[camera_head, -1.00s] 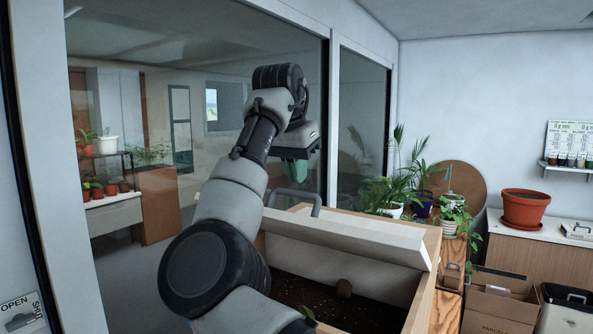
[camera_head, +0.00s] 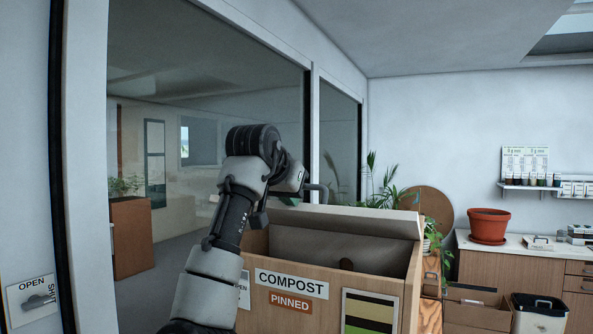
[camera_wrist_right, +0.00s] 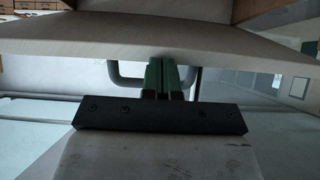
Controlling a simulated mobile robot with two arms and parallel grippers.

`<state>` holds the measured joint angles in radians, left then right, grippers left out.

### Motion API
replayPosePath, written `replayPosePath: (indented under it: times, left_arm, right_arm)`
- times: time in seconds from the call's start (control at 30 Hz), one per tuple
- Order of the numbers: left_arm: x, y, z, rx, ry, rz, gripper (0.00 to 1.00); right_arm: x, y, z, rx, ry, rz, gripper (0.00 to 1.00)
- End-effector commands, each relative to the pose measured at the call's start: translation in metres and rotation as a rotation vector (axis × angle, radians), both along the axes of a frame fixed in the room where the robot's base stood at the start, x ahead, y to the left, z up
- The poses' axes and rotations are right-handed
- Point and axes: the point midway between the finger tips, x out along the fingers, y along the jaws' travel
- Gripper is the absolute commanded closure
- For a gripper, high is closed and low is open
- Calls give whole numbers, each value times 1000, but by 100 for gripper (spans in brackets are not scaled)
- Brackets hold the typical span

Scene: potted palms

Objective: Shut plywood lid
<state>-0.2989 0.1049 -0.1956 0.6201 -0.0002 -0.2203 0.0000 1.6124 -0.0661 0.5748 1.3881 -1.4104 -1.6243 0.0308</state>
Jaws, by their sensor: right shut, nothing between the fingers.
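The lid (camera_head: 345,219) of the box labelled COMPOST (camera_head: 255,314) stands open, tilted up at the back of the box. Its grey handle (camera_head: 322,188) sticks up behind the lid's top edge, and also shows in the right wrist view (camera_wrist_right: 119,78). My right gripper (camera_head: 292,201) is at the lid's far side, next to the handle; its fingertips are mostly hidden in the head view. In the right wrist view its green fingers (camera_wrist_right: 168,78) are together and empty, close to the lid (camera_wrist_right: 160,42); contact cannot be told. My left gripper is not in view.
A glass wall (camera_head: 210,130) runs close along the left. Plants (camera_head: 380,190), a cardboard box (camera_head: 478,308) and a cabinet (camera_head: 545,254) with a terracotta pot (camera_head: 489,226) stand to the right.

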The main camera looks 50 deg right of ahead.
Motion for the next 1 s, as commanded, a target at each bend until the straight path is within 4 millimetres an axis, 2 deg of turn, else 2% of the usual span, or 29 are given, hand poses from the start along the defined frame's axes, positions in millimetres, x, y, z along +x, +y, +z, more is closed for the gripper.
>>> replayPosePath:
  times: [0.03, 0.2, 0.3, 1.0]
  left_arm:
    - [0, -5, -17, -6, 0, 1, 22]
    - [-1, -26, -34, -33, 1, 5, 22]
    - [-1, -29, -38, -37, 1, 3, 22]
    - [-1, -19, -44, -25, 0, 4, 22]
  right_arm:
    - [0, 3, -21, -33, -6, 0, 100]
    - [-3, 8, -40, -78, -21, -1, 100]
    - [-3, 10, -47, -78, -19, -1, 100]
    - [-4, 11, -58, -75, -19, -3, 100]
